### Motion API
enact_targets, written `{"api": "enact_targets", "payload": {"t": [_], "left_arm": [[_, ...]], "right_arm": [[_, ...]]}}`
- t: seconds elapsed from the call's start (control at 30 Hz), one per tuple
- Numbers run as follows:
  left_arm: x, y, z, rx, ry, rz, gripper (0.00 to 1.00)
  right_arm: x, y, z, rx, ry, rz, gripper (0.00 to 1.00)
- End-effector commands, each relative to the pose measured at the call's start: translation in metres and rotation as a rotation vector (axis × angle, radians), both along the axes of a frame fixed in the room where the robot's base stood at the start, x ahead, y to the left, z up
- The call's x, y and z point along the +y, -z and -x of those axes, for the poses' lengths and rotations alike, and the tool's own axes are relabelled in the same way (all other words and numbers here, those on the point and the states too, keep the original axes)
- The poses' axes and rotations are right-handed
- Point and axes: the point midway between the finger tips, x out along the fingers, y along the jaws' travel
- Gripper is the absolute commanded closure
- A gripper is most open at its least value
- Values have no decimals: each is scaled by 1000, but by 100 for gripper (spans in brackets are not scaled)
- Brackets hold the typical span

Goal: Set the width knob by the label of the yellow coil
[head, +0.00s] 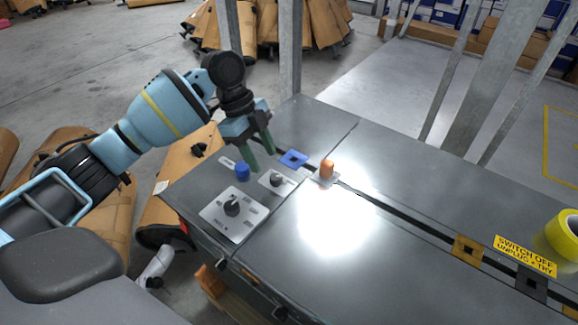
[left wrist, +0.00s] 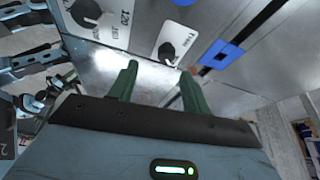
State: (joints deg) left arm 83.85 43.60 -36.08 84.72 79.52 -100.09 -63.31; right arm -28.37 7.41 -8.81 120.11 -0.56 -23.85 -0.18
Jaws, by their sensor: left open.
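The yellow coil (head: 565,236) lies at the right edge of the head view, partly cut off; no writing on it can be read. A large dial plate with a black knob (head: 232,205) sits at the table's near left. A smaller plate with a grey-black knob (head: 276,180) is beside it. I cannot tell which is the width knob. In the left wrist view the large knob (left wrist: 88,12) has "120" printed beside it, and the small knob (left wrist: 167,50) is further right. My left gripper (head: 262,160) is open and empty above the panel, apart from both knobs. My right gripper is out of view.
A blue button (head: 242,171), an orange lamp (head: 327,168) and a blue square plate (head: 294,158) surround the small knob. A yellow "SWITCH OFF UNPLUG + TRY" sign (head: 526,256) lies near the coil. Metal posts (head: 290,50) stand behind. The table's middle is clear.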

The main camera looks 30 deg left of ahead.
Motion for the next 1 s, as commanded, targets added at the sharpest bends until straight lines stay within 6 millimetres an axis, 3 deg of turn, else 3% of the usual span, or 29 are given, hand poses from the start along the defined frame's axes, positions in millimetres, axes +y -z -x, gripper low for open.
{"api": "enact_targets", "payload": {"t": [0.37, 0.8, 1.0], "left_arm": [[4, -3, -5, -10, 10, 10, 52], [-19, 52, -4, -10, 9, 10, 52], [-24, 65, -4, -11, 8, 10, 52]], "right_arm": [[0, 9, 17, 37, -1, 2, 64], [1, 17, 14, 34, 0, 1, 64], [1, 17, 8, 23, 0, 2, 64]]}}
